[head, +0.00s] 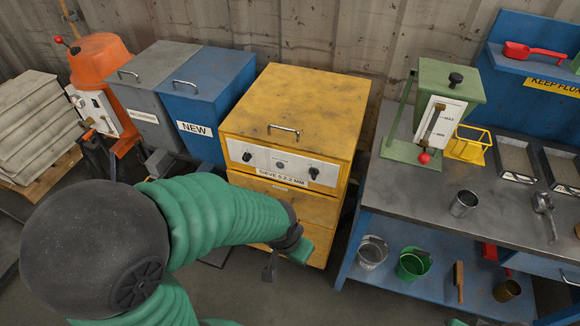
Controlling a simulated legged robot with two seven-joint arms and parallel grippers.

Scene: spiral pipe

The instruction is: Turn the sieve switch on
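The sieve is a yellow cabinet (300,105) labelled "SIEVE 0.2-2 MM", standing in the middle of the head view. Its white front panel (262,160) has a dark knob at the left (246,157), a small round part (280,165) in the middle and a dark knob at the right (314,173). Which of these is the switch, and its setting, I cannot tell. My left gripper (285,260) is in front of the lower drawers, below the panel and apart from the knobs. Its finger opening is unclear. My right gripper is out of view.
A blue bin (210,90) marked "NEW" and a grey bin (150,70) stand left of the sieve. At the right is a workbench (400,195) with a green device (445,95) and a metal cup (464,203). An orange machine (100,60) stands far left.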

